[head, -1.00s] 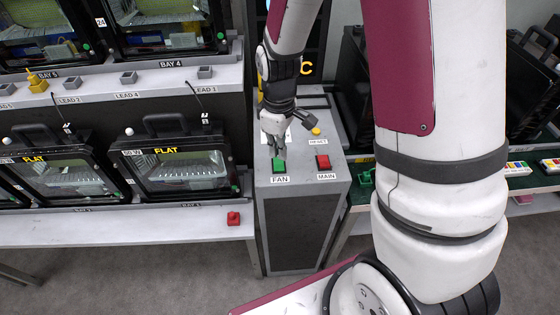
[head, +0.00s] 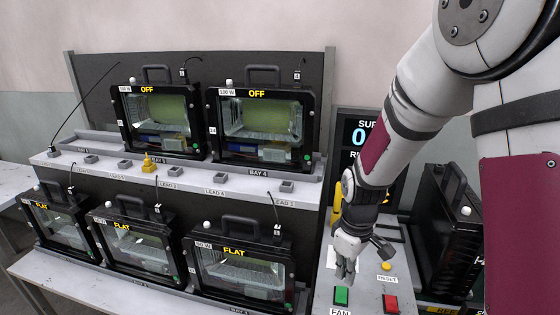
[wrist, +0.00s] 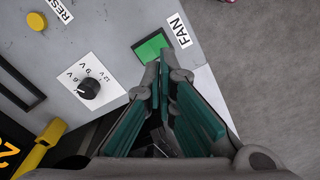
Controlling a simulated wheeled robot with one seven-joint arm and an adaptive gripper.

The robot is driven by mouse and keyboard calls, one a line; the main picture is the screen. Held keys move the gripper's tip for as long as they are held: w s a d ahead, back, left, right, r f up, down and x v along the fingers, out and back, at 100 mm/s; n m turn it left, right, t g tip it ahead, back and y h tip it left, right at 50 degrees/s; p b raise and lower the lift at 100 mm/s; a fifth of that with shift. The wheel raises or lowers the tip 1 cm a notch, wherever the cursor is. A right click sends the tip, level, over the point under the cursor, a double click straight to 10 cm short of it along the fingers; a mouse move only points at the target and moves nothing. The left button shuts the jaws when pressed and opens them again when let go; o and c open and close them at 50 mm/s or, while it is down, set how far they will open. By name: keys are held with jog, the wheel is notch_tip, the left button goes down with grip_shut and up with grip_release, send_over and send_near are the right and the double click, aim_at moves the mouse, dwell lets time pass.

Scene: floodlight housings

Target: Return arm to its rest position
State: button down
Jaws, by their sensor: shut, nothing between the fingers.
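My gripper (head: 345,272) is shut and empty, pointing down just above the control box, near the green FAN button (head: 341,296). In the wrist view its closed fingers (wrist: 162,72) lie beside the green FAN button (wrist: 151,46), with a small part of the button's lower edge close to the tips. I cannot tell whether they touch. My arm reaches in from the upper right of the head view.
The control box (head: 366,300) also carries a red MAIN button (head: 391,303) and a yellow RESET button (head: 386,266). The wrist view shows a black knob (wrist: 88,89). Floodlight housings (head: 262,127) fill the racks on the left. A black housing (head: 450,235) stands right.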

jog(key=s+r+m+t, duration=0.15)
jog(key=s+r, duration=0.25)
jog(key=r, duration=0.4)
jog(key=s+r+m+t, duration=0.1)
jog(key=s+r+m, duration=0.15)
jog(key=r, duration=0.55)
jog(key=s+r+m+t, duration=0.2)
jog(key=s+r+m, duration=0.2)
jog(key=s, duration=0.9)
notch_tip(320, 180, up, 3)
jog(key=shift+r, duration=0.2)
